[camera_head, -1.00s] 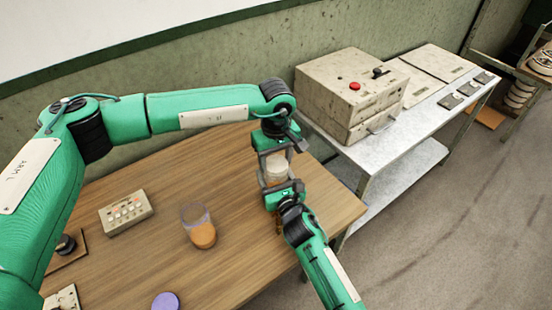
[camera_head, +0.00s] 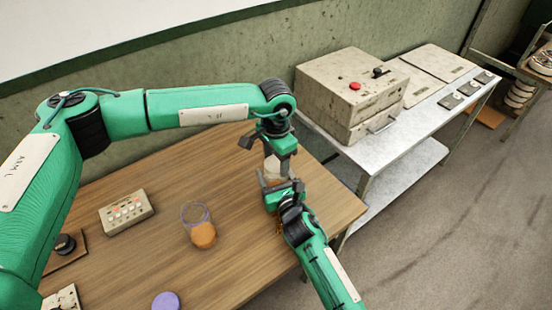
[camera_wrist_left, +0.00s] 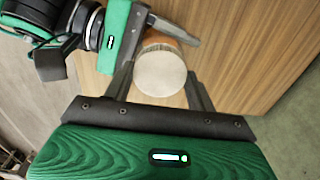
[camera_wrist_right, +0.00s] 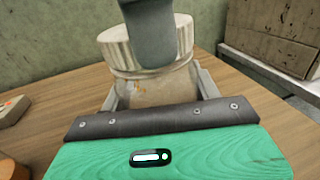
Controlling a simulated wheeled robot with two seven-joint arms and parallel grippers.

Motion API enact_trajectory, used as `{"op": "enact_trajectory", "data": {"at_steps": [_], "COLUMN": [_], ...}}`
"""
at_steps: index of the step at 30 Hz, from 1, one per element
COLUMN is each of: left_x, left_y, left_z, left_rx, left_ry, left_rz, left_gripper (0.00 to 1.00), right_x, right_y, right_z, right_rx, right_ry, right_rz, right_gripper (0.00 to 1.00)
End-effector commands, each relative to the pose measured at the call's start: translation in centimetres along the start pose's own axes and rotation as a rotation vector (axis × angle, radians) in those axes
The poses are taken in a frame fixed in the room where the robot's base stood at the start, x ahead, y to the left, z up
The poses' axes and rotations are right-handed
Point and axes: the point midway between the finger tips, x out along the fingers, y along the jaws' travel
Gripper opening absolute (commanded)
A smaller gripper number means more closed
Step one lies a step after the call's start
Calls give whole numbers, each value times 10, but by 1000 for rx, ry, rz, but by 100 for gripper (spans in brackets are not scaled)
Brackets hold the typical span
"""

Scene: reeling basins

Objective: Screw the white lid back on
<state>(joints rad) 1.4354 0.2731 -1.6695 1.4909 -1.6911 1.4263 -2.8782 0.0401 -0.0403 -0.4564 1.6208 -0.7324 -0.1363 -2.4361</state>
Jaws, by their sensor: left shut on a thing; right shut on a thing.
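The white lid (camera_wrist_left: 160,72) has a ribbed side and a flat top. In the right wrist view the lid (camera_wrist_right: 116,52) sits on top of a clear jar (camera_wrist_right: 150,93) with brownish specks inside, and looks slightly tilted; I cannot tell how far it is threaded. My left gripper (camera_head: 276,158) reaches down from above and is shut on the lid, a finger on each side. My right gripper (camera_head: 283,190) comes from the near side, shut around the jar body and holding it upright. The jar's base is hidden in the head view.
A cup with orange contents (camera_head: 203,236) stands left of the jar, and a purple lid (camera_head: 165,301) lies near the front. A button box (camera_head: 127,212) sits further left. A metal side table (camera_head: 365,150) with a machine (camera_head: 350,88) stands right of the wooden table.

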Motion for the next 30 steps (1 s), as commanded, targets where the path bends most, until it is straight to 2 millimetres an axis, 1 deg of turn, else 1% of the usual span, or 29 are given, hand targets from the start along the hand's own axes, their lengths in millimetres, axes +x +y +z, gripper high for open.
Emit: {"op": "enact_trajectory", "data": {"at_steps": [9, 10, 12, 13, 20, 23, 26, 30], "left_x": [-1, -1, -1, -1, 0, -3, -13, -32], "left_y": [0, 0, 0, 0, 0, 0, 0, -1], "left_z": [0, 0, 0, 0, 0, 0, 0, 0], "left_rx": [11, 11, 11, 11, 10, 10, 10, 9], "left_ry": [2, 2, 2, 2, 1, 1, 3, 2], "left_rz": [-1, -1, -1, -1, 0, 0, -1, -2], "left_gripper": [32, 62, 76, 78, 78, 78, 78, 78], "right_x": [0, 0, 0, 0, 0, 0, 0, 0], "right_y": [0, 0, 0, 0, 0, 0, 0, 0], "right_z": [-2, -2, -2, -2, -2, -2, -2, -2], "right_rx": [0, 0, 0, 0, 0, 0, 0, 0], "right_ry": [3, 3, 3, 3, 3, 3, 3, 3], "right_rz": [0, 0, 0, 0, 0, 0, 0, 0], "right_gripper": [0, 0, 0, 0, 0, 0, 0, 0]}}
